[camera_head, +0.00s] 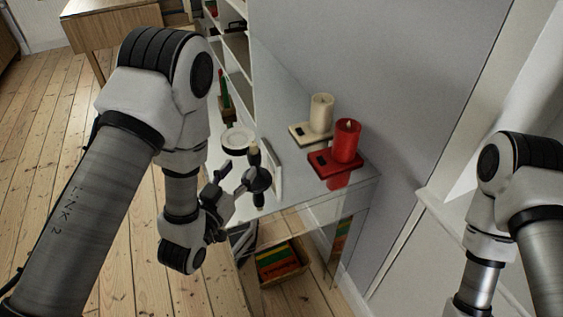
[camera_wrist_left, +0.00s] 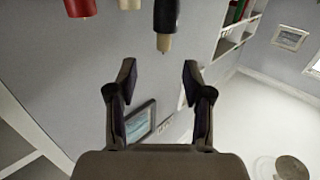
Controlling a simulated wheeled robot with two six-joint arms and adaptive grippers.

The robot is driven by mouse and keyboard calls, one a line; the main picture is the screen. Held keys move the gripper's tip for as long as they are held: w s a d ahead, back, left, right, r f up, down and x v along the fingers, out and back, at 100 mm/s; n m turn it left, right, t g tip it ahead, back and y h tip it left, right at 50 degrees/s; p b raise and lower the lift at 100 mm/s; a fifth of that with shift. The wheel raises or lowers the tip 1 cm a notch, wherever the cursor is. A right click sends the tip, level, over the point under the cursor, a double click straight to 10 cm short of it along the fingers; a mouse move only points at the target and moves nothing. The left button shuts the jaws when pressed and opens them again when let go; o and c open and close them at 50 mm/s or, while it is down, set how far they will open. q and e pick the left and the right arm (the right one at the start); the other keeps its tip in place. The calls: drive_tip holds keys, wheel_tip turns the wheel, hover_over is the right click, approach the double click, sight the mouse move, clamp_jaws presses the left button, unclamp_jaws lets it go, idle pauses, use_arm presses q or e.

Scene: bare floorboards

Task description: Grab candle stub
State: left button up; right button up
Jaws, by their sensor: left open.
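A short pale candle stub (camera_head: 254,154) stands upright in a dark candlestick (camera_head: 257,181) on a glass-topped table (camera_head: 301,200). In the left wrist view the scene appears upside down, and the stub (camera_wrist_left: 164,43) shows as a pale tip on the dark holder (camera_wrist_left: 166,15). My left gripper (camera_head: 234,178) is open and beside the candlestick, on its left in the head view. In the wrist view its fingers (camera_wrist_left: 158,78) are spread and empty, with the stub beyond their tips. My right gripper is out of view.
A red candle (camera_head: 347,142) on a red holder (camera_head: 331,167) and a cream candle (camera_head: 321,114) on a pale holder (camera_head: 302,133) stand to the right.

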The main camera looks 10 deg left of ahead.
sight(251, 147)
use_arm(q)
drive_tip(key=w, duration=0.1)
drive_tip(key=w+r, duration=0.1)
drive_tip(key=w, duration=0.1)
drive_tip(key=shift+w+a+p, duration=0.15)
drive_tip(key=shift+a+p, duration=0.05)
drive_tip(key=shift+p, duration=0.15)
drive_tip(key=w, duration=0.1)
drive_tip(key=w+d+p, duration=0.1)
drive_tip(key=w, duration=0.2)
drive_tip(key=shift+w+d+f, duration=0.1)
drive_tip(key=shift+d, duration=0.2)
drive_tip(key=shift+w+a+f, duration=0.15)
drive_tip(key=shift+w+f, duration=0.05)
drive_tip(key=shift+w, duration=0.25)
drive_tip(key=c, duration=0.9)
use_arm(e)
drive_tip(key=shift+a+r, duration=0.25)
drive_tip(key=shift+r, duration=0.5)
